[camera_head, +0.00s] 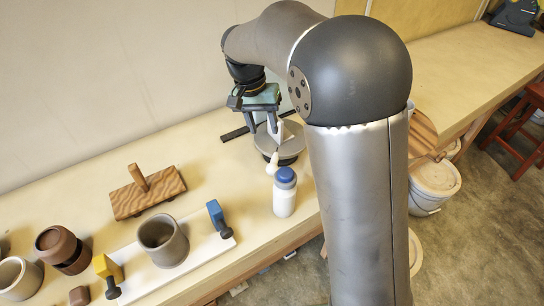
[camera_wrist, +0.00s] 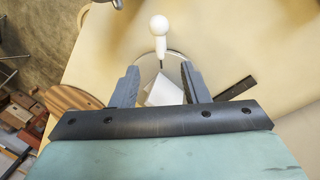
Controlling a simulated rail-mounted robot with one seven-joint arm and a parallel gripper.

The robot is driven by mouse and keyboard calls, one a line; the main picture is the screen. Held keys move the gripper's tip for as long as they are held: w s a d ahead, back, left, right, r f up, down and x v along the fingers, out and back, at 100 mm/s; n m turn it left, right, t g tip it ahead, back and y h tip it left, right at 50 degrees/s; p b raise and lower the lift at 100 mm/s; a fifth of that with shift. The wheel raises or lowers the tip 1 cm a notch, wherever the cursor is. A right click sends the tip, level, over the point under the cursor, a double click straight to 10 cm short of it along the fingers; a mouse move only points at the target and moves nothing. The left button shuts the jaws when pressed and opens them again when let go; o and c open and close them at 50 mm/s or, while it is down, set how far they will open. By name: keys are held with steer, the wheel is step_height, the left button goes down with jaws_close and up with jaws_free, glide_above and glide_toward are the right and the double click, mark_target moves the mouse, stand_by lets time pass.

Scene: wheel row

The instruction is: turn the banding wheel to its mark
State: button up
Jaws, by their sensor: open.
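The banding wheel (camera_head: 289,153) is a grey disc on a dark base, standing on the bench below my gripper. A white handle with a round knob (camera_wrist: 159,25) sticks out from its rim; it also shows in the head view (camera_head: 272,162). A white block-like piece (camera_wrist: 163,92) stands on the wheel, between my fingers in the wrist view. My gripper (camera_wrist: 159,80) is open, its fingers apart on either side of that piece; I cannot tell whether they touch it. A dark flat strip (camera_wrist: 236,88) lies beside the wheel. I cannot make out the mark clearly.
A white bottle with a blue cap (camera_head: 285,190) stands close in front of the wheel. To the left are a wooden block with a handle (camera_head: 148,192), a white board (camera_head: 200,251) carrying a clay cup (camera_head: 162,240), and brown pots (camera_head: 62,249). The bench's front edge is near the bottle.

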mark_target(273, 161)
steer(key=f, duration=0.4)
steer(key=d+f, duration=0.1)
steer(key=f, duration=0.3)
steer(key=d+f, duration=0.1)
steer(key=f, duration=0.3)
steer(key=shift+s+d, duration=0.2)
steer(key=shift+s, duration=0.2)
jaws_close()
